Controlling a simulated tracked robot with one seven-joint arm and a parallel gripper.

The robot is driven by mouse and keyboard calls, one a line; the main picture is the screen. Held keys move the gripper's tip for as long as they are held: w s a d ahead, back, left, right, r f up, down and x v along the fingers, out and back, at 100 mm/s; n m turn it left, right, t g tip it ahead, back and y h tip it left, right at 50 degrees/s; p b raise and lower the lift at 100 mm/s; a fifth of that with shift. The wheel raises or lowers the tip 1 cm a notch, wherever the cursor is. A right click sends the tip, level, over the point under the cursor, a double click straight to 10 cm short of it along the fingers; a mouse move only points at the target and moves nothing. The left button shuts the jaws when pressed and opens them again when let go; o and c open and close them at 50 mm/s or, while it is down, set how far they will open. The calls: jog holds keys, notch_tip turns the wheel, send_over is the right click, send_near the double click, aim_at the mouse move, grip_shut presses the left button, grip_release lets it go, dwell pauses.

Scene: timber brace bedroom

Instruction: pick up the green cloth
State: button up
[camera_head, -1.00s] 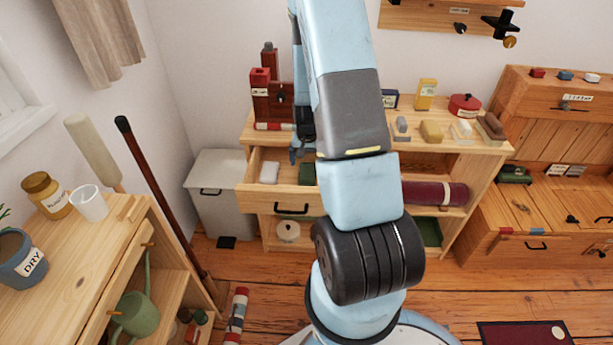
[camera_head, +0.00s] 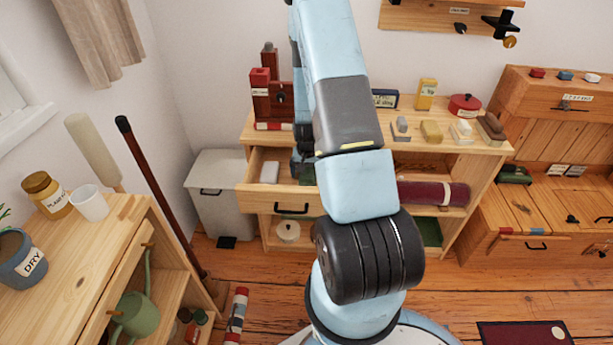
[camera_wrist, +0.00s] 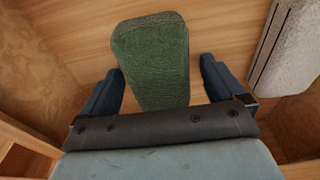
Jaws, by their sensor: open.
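The green cloth (camera_wrist: 152,50) lies as a folded, thick rectangle on the wooden floor of the open drawer (camera_head: 262,200). In the wrist view it sits centrally, its near end between the two dark fingers of my gripper (camera_wrist: 158,80). The fingers are apart, with a gap on either side of the cloth. In the head view my gripper (camera_head: 303,170) is down at the drawer, partly hidden by my arm.
A pale block (camera_head: 270,172) lies in the drawer to the left; the wrist view shows it (camera_wrist: 285,45) at upper right. Drawer walls stand close around my gripper. The shelf top (camera_head: 455,140) above holds boxes, blocks and a red tin (camera_head: 465,105).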

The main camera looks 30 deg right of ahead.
aim_at(307, 170)
jog(key=c, duration=1.2)
jog(key=shift+o, duration=0.2)
jog(key=shift+r, duration=0.15)
jog(key=shift+r, duration=0.3)
notch_tip(307, 170, up, 2)
jog(key=shift+r, duration=0.15)
jog(key=s+r, duration=0.2)
jog(key=s+a+r, duration=0.1)
jog(key=s+r, duration=0.1)
jog(key=r, duration=0.1)
jog(key=shift+s+a+r, duration=0.1)
jog(key=shift+a+r, duration=0.05)
jog(key=shift+r, duration=0.05)
jog(key=s+a+r, duration=0.1)
jog(key=s, duration=0.2)
jog(key=s+r, duration=0.2)
jog(key=s, duration=0.1)
jog(key=s+a+r, duration=0.1)
jog(key=s, duration=0.2)
jog(key=shift+s+a+r, duration=0.1)
jog(key=shift+a+r, duration=0.15)
jog(key=shift+a, duration=0.1)
